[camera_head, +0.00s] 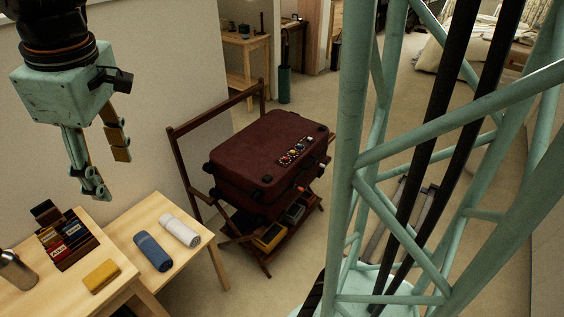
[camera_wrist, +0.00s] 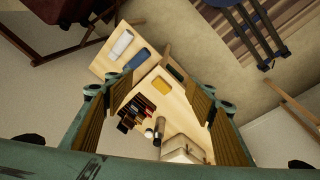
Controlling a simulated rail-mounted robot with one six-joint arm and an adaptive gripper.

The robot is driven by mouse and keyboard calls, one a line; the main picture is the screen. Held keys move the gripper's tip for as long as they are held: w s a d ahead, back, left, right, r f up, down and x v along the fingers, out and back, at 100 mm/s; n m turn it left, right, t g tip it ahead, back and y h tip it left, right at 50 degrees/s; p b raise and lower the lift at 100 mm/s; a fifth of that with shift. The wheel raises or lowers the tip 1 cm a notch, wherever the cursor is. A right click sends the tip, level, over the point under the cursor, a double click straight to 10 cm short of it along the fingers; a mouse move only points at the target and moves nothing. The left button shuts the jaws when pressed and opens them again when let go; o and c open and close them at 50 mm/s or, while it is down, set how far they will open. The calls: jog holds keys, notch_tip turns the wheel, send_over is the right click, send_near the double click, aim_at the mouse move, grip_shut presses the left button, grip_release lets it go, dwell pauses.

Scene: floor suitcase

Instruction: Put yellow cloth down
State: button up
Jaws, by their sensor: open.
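The yellow cloth (camera_head: 101,276) lies folded on the light wooden table, near its right edge. It also shows in the wrist view (camera_wrist: 160,85), lying flat on the table between the open jaws but far below them. My gripper (camera_head: 111,176) is open and empty, held well above the table in the upper left of the head view. In the wrist view its two fingers (camera_wrist: 161,107) stand wide apart at left and right, with nothing between them.
A blue roll (camera_head: 152,252) and a white roll (camera_head: 180,231) lie on a smaller wooden table. A dark organizer (camera_head: 85,249) with several small items and a metal bottle (camera_head: 15,268) stand left of the cloth. A closed maroon suitcase (camera_head: 262,150) rests on a dark wooden rack.

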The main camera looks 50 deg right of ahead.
jog(key=s+d+r+m, duration=0.2)
jog(key=s, duration=0.6)
jog(key=s+d+r+m+t, duration=0.1)
jog(key=s+d+r+m, duration=0.1)
jog(key=s, duration=0.6)
jog(key=s+d+r+m, duration=0.2)
jog(key=s+m, duration=0.1)
jog(key=s, duration=0.6)
jog(key=shift+m+t, duration=0.3)
jog(key=shift+w, duration=0.1)
jog(key=shift+w+f+b, duration=0.1)
jog(key=shift+f+b, duration=0.65)
jog(key=shift+b, duration=0.2)
jog(key=shift+o, duration=0.5)
jog(key=shift+f, duration=0.1)
